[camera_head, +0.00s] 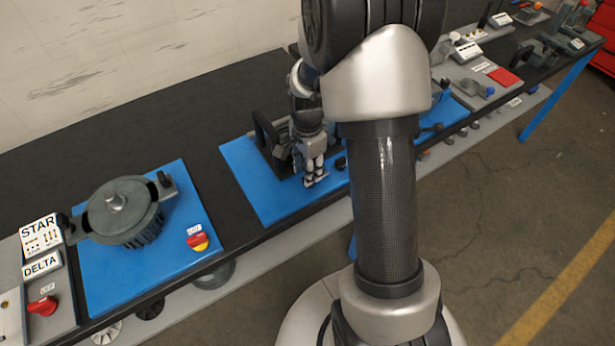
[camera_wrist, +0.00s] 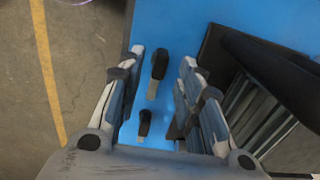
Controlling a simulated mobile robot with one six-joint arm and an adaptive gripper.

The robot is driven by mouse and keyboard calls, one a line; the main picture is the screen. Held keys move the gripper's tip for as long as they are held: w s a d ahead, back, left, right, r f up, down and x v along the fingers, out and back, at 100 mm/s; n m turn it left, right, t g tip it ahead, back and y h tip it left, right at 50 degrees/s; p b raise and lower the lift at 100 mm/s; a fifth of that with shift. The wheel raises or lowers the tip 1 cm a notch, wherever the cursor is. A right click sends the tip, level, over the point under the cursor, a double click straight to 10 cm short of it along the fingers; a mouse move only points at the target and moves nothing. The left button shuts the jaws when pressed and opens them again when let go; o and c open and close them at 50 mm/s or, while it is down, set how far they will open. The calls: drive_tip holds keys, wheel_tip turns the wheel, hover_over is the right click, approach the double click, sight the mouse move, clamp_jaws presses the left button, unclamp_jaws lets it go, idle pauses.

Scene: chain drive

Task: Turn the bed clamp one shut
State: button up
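My gripper (camera_head: 315,181) points down over the middle blue board (camera_head: 250,184) in the head view. In the wrist view my gripper (camera_wrist: 163,56) is open, its two fingers apart. Two small dark levers with pale metal ends show between the fingers: one nearer the fingertips (camera_wrist: 160,62) and one nearer the palm (camera_wrist: 145,122). They look like the bed clamps; which is clamp one I cannot tell. Neither is visibly gripped, and I cannot tell contact. A small dark piece (camera_head: 341,162) beside my gripper in the head view may be one of them.
A dark machine part with a curved black bar (camera_head: 265,132) stands close beside my gripper; the bar (camera_wrist: 270,75) fills the wrist view's right side. A motor (camera_head: 122,212) on another blue board and a STAR/DELTA panel (camera_head: 41,238) are left. More fixtures stand right.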

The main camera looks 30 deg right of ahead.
drive_tip(key=shift+f, duration=1.25)
drive_tip(key=shift+c, duration=0.3)
clamp_jaws()
